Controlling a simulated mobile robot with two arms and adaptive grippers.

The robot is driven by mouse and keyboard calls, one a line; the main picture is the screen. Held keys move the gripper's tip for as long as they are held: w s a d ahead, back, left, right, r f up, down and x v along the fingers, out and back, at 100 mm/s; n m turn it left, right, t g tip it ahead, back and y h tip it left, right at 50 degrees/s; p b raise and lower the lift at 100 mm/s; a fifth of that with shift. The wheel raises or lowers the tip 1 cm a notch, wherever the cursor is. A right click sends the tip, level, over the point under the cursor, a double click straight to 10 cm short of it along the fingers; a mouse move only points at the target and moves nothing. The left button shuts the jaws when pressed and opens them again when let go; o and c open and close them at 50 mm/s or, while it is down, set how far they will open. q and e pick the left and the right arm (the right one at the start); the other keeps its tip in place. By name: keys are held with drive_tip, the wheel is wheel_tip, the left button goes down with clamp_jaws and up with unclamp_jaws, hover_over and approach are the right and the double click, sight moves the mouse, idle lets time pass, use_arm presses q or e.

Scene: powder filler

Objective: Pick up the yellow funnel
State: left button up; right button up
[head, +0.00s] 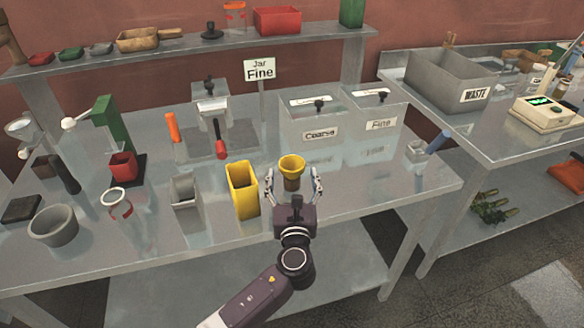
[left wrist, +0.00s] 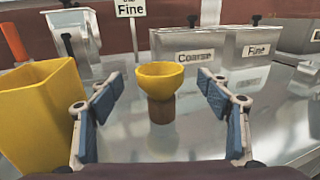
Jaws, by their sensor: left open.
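The yellow funnel (head: 292,165) stands upright near the front of the metal table, with a wide yellow cup on top and a brown lower part. It also shows in the left wrist view (left wrist: 160,77), centred between the fingers. My left gripper (head: 292,175) is open, with one finger on each side of the funnel and a visible gap to both; it also shows in the left wrist view (left wrist: 161,85). In that view the funnel appears just beyond the fingertips. My right gripper is not in view.
A tall yellow container (head: 243,190) stands close to the left of my gripper. A grey metal container (head: 186,190) is further left. Metal bins labelled Coarse (head: 320,133) and Fine (head: 380,125) stand behind. The tabletop right of the funnel is mostly clear.

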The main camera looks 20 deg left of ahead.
use_arm(q)
drive_tip(key=x, duration=0.4)
drive_tip(key=shift+f+p, duration=0.3)
drive_tip(key=shift+w+a, duration=0.1)
drive_tip(key=shift+w, duration=0.05)
drive_tip(key=c, duration=1.3)
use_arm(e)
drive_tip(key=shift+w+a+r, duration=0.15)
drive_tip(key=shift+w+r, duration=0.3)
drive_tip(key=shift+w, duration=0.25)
